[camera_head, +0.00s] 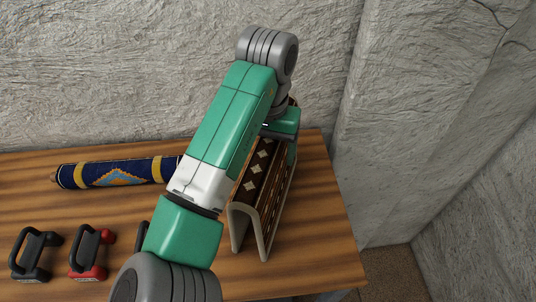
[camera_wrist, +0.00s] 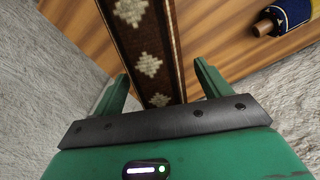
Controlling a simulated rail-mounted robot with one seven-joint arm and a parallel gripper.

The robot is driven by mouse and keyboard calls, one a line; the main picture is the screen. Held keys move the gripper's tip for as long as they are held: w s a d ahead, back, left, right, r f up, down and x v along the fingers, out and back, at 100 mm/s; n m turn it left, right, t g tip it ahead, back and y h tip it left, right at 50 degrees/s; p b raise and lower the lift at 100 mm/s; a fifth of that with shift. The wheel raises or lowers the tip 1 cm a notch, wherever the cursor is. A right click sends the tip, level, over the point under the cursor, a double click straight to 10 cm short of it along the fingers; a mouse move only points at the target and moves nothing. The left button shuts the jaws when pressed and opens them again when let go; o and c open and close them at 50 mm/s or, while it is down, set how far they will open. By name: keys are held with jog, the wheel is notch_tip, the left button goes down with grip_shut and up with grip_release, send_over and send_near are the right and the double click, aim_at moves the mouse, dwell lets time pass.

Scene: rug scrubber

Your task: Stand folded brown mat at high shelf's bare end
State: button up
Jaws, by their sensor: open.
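The folded brown mat (camera_head: 262,185) has dark brown faces with pale diamonds and a beige edge. It stands on the wooden shelf (camera_head: 322,228) near its right end, fold upward like a narrow upturned U. My gripper (camera_head: 281,138) is over the mat's far part, and my arm hides some of the mat. In the wrist view, the mat (camera_wrist: 147,45) runs between the two open fingers of my gripper (camera_wrist: 161,75), one on each side. Gaps show beside the mat there; I cannot tell whether either finger touches it.
A rolled blue rug (camera_head: 115,172) with yellow bands lies along the back left; its end shows in the wrist view (camera_wrist: 283,18). A black-handled tool (camera_head: 36,254) and a red-and-black one (camera_head: 91,252) stand at front left. Stone walls (camera_head: 300,95) border the shelf behind and at right.

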notch_tip(320, 180, up, 10)
jog(key=shift+r+p, duration=0.1)
jog(key=shift+p, duration=0.2)
jog(key=w+d+f+m+t+h, duration=0.1)
jog(key=w+d+m+t+h, duration=0.15)
jog(key=d, duration=0.85)
jog(key=s+d+r+m+t+h, duration=0.15)
jog(key=d+r+t+h, duration=0.25)
jog(key=d+r+t, duration=0.4)
jog(key=s+a+r+n+t+h, duration=0.1)
jog(key=s+a+r+n+t, duration=0.1)
jog(key=s+a+r+t, duration=0.55)
jog(key=s+a+r+n+t+y, duration=0.5)
jog(key=s+a+r+t+y, duration=0.1)
jog(key=s+a, duration=0.5)
jog(key=shift+s+a+t+y, duration=0.25)
jog(key=shift+s+t+y, duration=0.25)
jog(key=shift+s+y, duration=0.35)
